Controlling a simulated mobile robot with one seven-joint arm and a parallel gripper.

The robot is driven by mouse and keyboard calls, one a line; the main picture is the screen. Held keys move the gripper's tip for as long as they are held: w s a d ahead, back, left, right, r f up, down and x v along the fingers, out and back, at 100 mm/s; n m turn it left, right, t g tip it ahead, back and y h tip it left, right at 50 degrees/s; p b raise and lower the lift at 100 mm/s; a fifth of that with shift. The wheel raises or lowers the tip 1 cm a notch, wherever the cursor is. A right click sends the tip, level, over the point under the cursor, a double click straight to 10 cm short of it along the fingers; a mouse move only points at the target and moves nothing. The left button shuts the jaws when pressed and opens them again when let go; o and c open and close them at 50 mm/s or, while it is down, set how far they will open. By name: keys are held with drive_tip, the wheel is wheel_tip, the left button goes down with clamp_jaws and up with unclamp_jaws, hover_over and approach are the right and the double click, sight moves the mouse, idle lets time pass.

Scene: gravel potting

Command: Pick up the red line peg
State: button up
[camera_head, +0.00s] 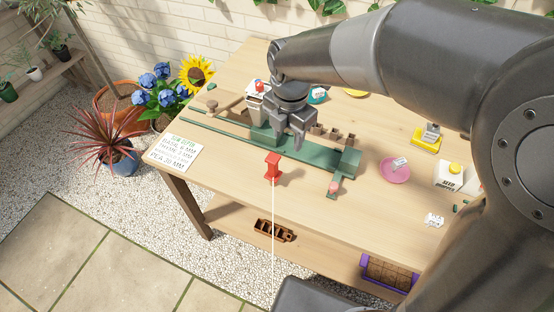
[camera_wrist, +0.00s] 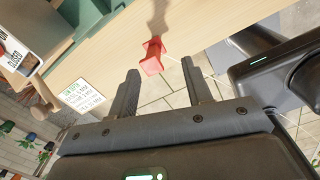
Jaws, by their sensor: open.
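The red line peg (camera_head: 272,167) stands on the wooden table near its front edge. A white line runs from it down past the edge. In the wrist view the red peg (camera_wrist: 153,57) lies ahead of my fingers, a little above the gap between their tips. My gripper (camera_head: 298,140) is open and empty, above the table just behind and right of the peg. Its two fingers also show in the wrist view (camera_wrist: 160,76), spread apart with nothing between them.
A green fixture (camera_head: 225,138) runs along the table behind the peg, close to my gripper. A note card (camera_head: 176,152) lies at the left corner. A pink dish (camera_head: 394,170) and a seed box (camera_head: 449,177) are at the right.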

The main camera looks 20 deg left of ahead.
sight(274, 156)
drive_tip(key=a+f+n, duration=0.1)
drive_tip(key=s+a+f+n, duration=0.1)
drive_tip(key=a, duration=0.1)
drive_tip(key=shift+f+n, duration=0.25)
drive_tip(key=shift+n, duration=0.05)
wheel_tip(274, 156, down, 4)
drive_tip(key=shift+r, duration=0.1)
drive_tip(key=shift+s+f, duration=0.2)
drive_tip(key=shift+f, duration=1.4)
drive_tip(key=shift+s+f, duration=0.15)
drive_tip(key=shift+f, duration=1.45)
drive_tip(key=c, duration=0.9)
